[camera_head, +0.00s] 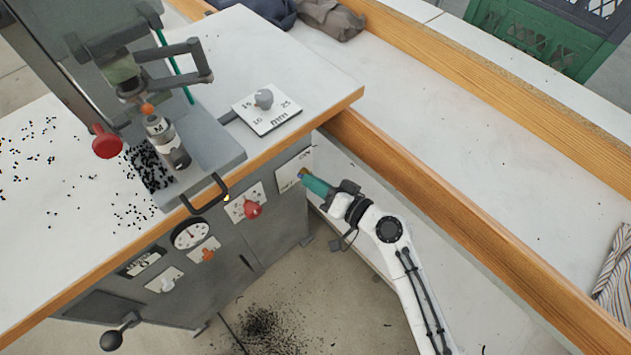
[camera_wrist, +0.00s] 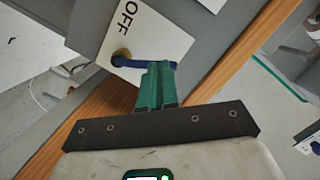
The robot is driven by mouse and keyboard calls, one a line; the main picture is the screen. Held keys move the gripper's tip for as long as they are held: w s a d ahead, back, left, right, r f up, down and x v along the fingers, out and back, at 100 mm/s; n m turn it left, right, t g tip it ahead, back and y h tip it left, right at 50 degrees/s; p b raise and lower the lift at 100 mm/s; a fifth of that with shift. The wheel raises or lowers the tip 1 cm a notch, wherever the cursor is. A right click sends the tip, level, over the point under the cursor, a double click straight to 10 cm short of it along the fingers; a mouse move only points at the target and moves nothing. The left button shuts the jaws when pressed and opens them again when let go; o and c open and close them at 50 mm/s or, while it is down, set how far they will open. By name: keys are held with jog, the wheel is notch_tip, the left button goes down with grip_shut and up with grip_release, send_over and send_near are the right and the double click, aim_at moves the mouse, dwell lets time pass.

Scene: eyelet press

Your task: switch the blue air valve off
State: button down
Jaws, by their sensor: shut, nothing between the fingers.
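The blue air valve's lever (camera_wrist: 133,63) shows in the wrist view, running from a brass pivot (camera_wrist: 121,55) on a white plate (camera_wrist: 155,35) marked OFF. My gripper (camera_wrist: 158,68) has its green fingers shut and empty, with their tips at the lever's free end; I cannot tell whether they touch it. The fingers hide part of the lever. In the head view my gripper (camera_head: 306,178) is at the valve plate (camera_head: 292,170) on the machine's front, right end. Its ON and OFF marks show; the lever is mostly hidden by the fingers there.
A red knob (camera_head: 252,209), a pressure gauge (camera_head: 191,234) and an orange knob (camera_head: 208,255) sit left of the valve on the grey cabinet. A wooden table edge (camera_head: 345,102) overhangs above the valve. A wooden rail (camera_head: 450,215) runs behind my arm.

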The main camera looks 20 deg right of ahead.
jog(key=shift+s+a+f+n+h+b, duration=0.2)
jog(key=shift+a+n+b, duration=0.25)
jog(key=shift+n, duration=0.3)
jog(key=shift+a+f+n+h+b, duration=0.1)
jog(key=shift+a+f+n+b, duration=0.3)
jog(key=shift+n, duration=0.35)
jog(key=shift+s+a+f+n+h+b, duration=0.1)
jog(key=shift+a+f+n+h+b, duration=0.2)
jog(key=shift+n, duration=0.4)
jog(key=shift+s+a+f+n+h+b, duration=0.15)
jog(key=shift+f+n+b, duration=0.2)
jog(key=shift+n, duration=0.35)
jog(key=shift+a+f+n+h+b, duration=0.15)
jog(key=shift+f+n+h+b, duration=0.2)
jog(key=shift+n, duration=0.35)
dwell(1.1)
jog(key=shift+r, duration=0.15)
